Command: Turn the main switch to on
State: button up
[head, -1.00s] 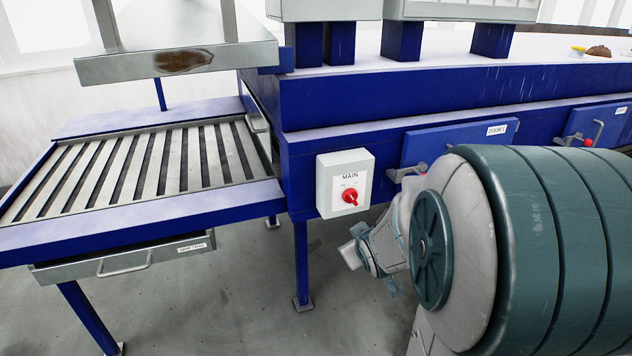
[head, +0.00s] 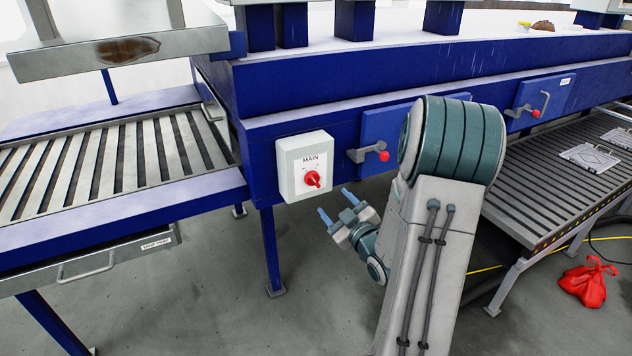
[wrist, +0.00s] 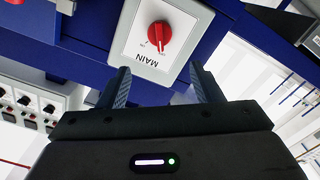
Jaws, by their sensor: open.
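The main switch is a red rotary knob (head: 312,179) on a pale grey box (head: 290,165) labelled MAIN, fixed to the blue frame's front. In the wrist view the red knob (wrist: 158,40) appears upside down, beyond the fingertips, with small position marks too small to read. My gripper (head: 335,205) is in front of the box, just right of and slightly below the knob in the head view. In the wrist view my gripper (wrist: 160,80) has its two blue fingers apart with nothing between them. The knob stands clear of the fingers.
A blue door with a red-tipped handle (head: 383,156) lies right of the box. A slatted table with a drawer (head: 110,262) stands at left. A slatted conveyor (head: 520,190) and a red bag (head: 588,282) are at right. Floor below the box is open.

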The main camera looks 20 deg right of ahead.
aim_at(315, 181)
jog(key=w+p, duration=0.2)
jog(key=w, duration=0.9)
jog(key=shift+w+a+p, duration=0.15)
jog(key=shift+a+p, duration=0.05)
jog(key=shift+p, duration=0.1)
jog(key=c, duration=1)
